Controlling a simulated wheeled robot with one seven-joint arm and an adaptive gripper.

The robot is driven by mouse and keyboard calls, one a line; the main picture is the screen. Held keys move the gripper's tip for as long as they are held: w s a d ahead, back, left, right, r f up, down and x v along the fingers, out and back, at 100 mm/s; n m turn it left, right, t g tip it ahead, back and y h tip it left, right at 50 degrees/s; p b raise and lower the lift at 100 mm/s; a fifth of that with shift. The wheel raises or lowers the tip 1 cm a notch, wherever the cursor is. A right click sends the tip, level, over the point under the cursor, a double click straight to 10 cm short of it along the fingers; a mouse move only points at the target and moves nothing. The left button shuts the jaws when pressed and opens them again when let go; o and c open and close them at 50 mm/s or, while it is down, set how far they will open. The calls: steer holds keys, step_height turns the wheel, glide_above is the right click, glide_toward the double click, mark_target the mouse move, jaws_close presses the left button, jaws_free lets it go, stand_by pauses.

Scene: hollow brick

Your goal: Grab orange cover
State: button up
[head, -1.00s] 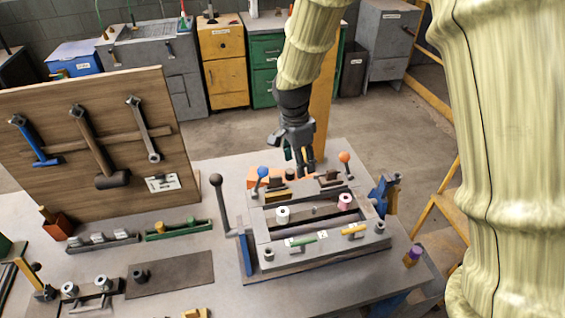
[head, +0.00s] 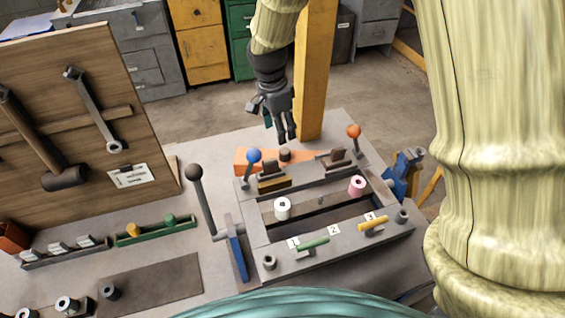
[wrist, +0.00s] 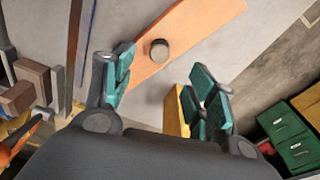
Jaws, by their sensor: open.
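The orange cover (head: 243,161) is a flat orange plate with a dark round knob (head: 285,155). It lies at the back of the grey fixture on the bench, and its right part is partly hidden behind fixture parts. In the wrist view the orange cover (wrist: 195,28) runs diagonally, with its knob (wrist: 159,48) between and beyond my fingers. My gripper (head: 284,138) is above and behind the knob in the head view, fingers pointing down. In the wrist view my gripper (wrist: 165,78) is open and empty, teal fingers spread apart. No contact with the cover shows.
A black-ball lever (head: 194,172) stands left. A yellow post (head: 313,80) rises close beside my gripper. A tool board (head: 140,95) stands left.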

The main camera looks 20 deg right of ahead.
mark_target(285, 151)
steer(key=shift+w+d+f+p, duration=0.15)
steer(key=shift+f+p, duration=0.1)
steer(key=shift+f, duration=0.7)
steer(key=shift+s+d+f+p, duration=0.1)
steer(key=shift+f+p, duration=0.15)
steer(key=shift+f, duration=0.7)
steer(key=shift+w+d+f+p, duration=0.15)
steer(key=shift+f+p, duration=0.1)
steer(key=shift+f, duration=0.7)
steer(key=shift+d+f+p, duration=0.2)
steer(key=shift+f+p, duration=0.3)
steer(key=shift+f, duration=0.2)
steer(key=shift+d+f+p, duration=0.15)
steer(key=shift+f+p, duration=0.35)
steer(key=shift+f, duration=0.15)
steer(key=shift+d+f+p, duration=0.1)
steer(key=shift+f+p, duration=0.25)
steer(key=shift+f, duration=0.85)
steer(key=c, duration=1.2)
